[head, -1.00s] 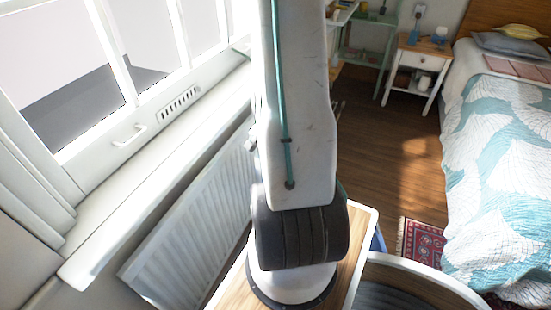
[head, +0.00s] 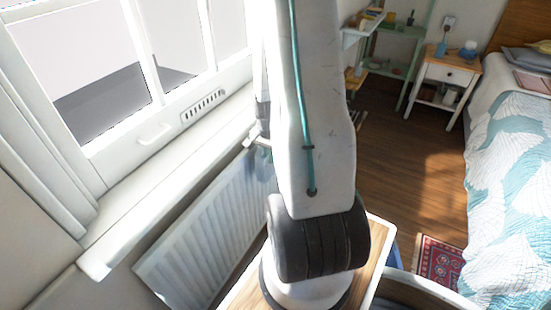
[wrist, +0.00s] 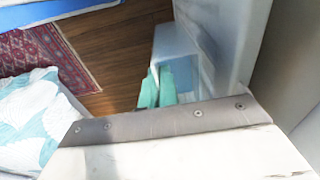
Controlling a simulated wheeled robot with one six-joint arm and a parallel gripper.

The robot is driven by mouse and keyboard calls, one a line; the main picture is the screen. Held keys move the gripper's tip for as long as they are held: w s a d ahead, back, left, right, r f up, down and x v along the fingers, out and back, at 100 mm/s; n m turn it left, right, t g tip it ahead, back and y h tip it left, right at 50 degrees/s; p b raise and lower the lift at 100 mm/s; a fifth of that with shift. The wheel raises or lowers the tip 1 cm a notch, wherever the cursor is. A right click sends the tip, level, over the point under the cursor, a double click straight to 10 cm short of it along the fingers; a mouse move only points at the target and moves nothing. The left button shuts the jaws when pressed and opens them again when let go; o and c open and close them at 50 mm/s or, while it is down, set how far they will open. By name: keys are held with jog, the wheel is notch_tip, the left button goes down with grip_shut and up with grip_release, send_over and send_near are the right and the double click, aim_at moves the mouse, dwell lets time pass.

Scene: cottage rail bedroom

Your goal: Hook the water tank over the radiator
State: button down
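The white ribbed radiator (head: 205,240) is under the window sill in the head view, left of my arm. A pale, box-like thing that looks like the water tank (wrist: 187,48) is in the upper middle of the wrist view. The two teal fingers of my gripper (wrist: 158,88) are close together at its near side and appear shut on it. The exact grip is small and washed out. In the head view my arm hides most of the gripper and tank, so I cannot tell whether the tank touches the radiator.
The window sill (head: 170,185) juts out above the radiator. The bed (head: 515,180), red rug (head: 438,262) and nightstand (head: 450,75) are at the right. Bare floor lies between.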

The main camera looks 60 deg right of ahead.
jog(key=shift+w+f, duration=0.95)
jog(key=shift+w, duration=0.15)
jog(key=c, duration=1.6)
grip_release()
